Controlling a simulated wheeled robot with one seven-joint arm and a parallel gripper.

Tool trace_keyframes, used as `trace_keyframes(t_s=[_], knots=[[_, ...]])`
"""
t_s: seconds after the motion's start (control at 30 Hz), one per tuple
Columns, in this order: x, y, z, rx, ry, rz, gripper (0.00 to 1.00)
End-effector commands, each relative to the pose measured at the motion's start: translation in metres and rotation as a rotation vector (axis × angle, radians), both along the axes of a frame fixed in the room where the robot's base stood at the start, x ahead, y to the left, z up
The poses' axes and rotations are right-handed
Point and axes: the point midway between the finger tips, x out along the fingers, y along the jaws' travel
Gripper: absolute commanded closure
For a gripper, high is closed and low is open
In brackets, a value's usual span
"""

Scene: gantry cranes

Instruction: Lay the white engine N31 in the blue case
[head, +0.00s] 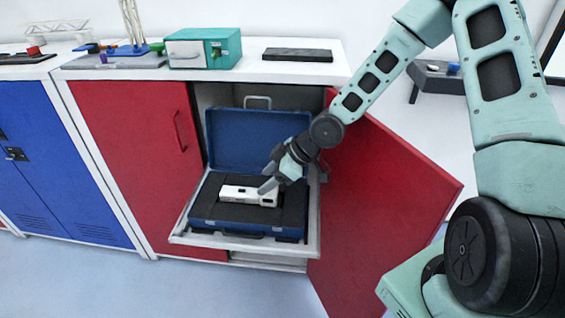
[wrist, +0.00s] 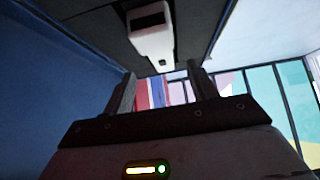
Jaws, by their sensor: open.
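The white engine N31 (head: 240,194) lies flat in the dark foam of the open blue case (head: 205,215). It also shows in the wrist view (wrist: 152,45), at the top, apart from my fingers. The case's blue lid (head: 255,142) stands raised at the back. My gripper (head: 267,182) is over the right part of the case, close above the engine's right end. In the wrist view my gripper's (wrist: 163,75) two fingers are spread with nothing between them. The label on the engine is too small to read.
The case sits on a pulled-out white shelf (head: 190,238) of a cabinet. An open red door (head: 385,190) stands to the right, close to my arm. A teal box (head: 205,50) and a dark flat slab (head: 297,55) lie on the white countertop above.

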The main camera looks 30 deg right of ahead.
Motion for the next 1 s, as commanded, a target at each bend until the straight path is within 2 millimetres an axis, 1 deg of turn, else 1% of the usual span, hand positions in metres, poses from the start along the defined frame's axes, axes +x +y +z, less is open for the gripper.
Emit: trace_keyframes(t_s=[0.03, 0.2, 0.4, 0.53, 0.67, 0.77, 0.87, 1.0], knots=[[-0.003, -0.007, 0.011, 0.001, -0.001, -0.006, 0.42], [-0.014, -0.022, 0.032, -0.001, -0.001, -0.003, 0.42], [-0.021, -0.032, 0.046, 0.001, 0.0, -0.002, 0.42], [-0.025, -0.033, 0.048, -0.007, 0.006, 0.001, 0.42], [-0.036, -0.022, 0.047, -0.058, 0.058, 0.016, 0.42], [-0.052, -0.008, 0.046, -0.137, 0.131, 0.022, 0.42], [-0.073, 0.005, 0.049, -0.231, 0.209, 0.012, 0.42], [-0.102, 0.021, 0.061, -0.35, 0.29, -0.025, 0.42]])
